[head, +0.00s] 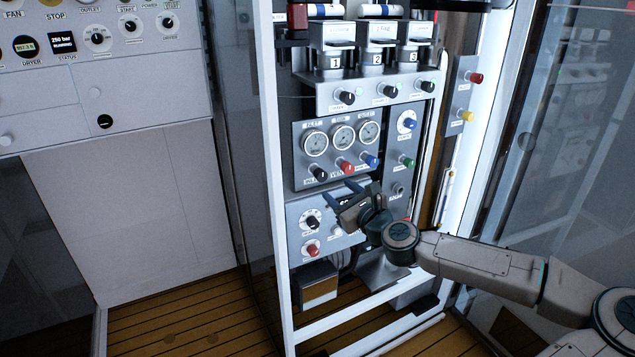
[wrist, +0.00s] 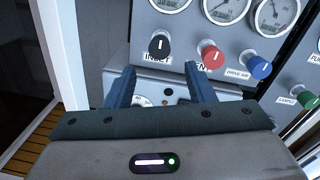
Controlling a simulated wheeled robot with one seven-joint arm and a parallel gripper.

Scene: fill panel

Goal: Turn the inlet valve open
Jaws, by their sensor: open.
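The inlet valve is a black knob (wrist: 159,45) with a white pointer mark, above a label reading INLET, in the wrist view. In the head view this black knob (head: 319,173) is at the left end of the row under the gauges. My gripper (wrist: 157,72) is open and empty, its two blue fingers apart and pointing at the panel. The knob appears above the gap between the fingertips, not between them. In the head view my gripper (head: 340,191) is just below and right of the knob.
A red knob (wrist: 212,55) and a blue knob (wrist: 259,67) sit right of the inlet knob, with a green knob (wrist: 305,98) further right. Gauges (head: 342,136) are above. A lower panel (head: 297,232) with more knobs is partly behind my gripper. A white frame post (head: 272,190) stands left.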

